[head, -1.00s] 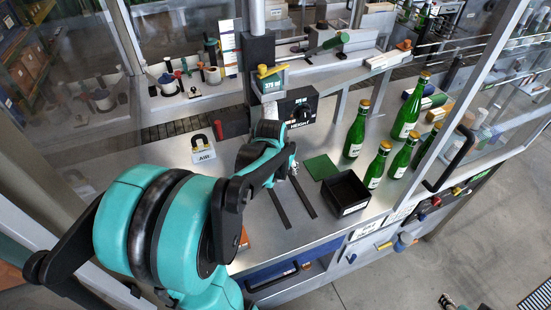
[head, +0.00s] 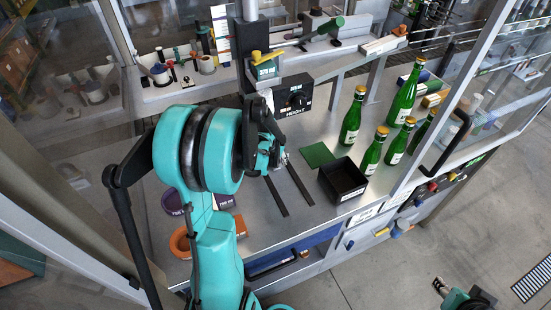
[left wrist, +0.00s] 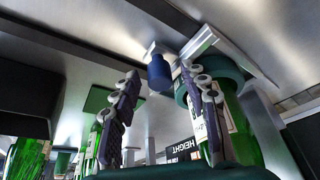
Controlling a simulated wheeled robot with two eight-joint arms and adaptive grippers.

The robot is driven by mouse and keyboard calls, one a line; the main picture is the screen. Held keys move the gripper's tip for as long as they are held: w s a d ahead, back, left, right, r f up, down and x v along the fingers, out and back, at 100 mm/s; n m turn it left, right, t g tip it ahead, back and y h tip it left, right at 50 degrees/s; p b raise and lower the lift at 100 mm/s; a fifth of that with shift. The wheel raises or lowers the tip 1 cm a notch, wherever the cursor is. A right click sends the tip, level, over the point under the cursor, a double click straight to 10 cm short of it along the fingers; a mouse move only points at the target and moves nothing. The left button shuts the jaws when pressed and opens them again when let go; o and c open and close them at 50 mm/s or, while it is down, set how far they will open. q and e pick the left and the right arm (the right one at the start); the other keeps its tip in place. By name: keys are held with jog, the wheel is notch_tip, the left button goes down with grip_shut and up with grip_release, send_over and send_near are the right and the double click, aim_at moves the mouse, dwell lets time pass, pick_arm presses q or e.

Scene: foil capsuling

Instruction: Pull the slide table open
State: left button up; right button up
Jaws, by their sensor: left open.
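My left gripper (head: 281,160) points down over the steel bench, beside two dark rails (head: 300,186). In the left wrist view its fingers (left wrist: 162,112) are open and spread apart. A blue cylindrical knob (left wrist: 159,74) shows beyond the gap between the fingertips, with no finger closed on it. A pale metal bracket with a dark green round part (left wrist: 224,68) sits beside it, partly behind the right finger. The slide table itself cannot be clearly made out in the head view; my arm covers that area. My right gripper (head: 441,287) shows small over the floor, its opening unclear.
A HEIGHT control box (head: 292,98) stands behind the gripper. Purple (head: 176,202) and orange (head: 184,242) ring-shaped items lie left, near my arm.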

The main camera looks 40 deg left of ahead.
pick_arm(q)
grip_shut()
jog(key=shift+d, duration=0.1)
jog(key=s+d, duration=0.3)
jog(key=d, duration=0.2)
jog(key=s+d, duration=0.3)
jog(key=d, duration=0.3)
jog(key=s+d, duration=0.3)
jog(key=d, duration=0.3)
grip_release()
jog(key=shift+r, duration=0.15)
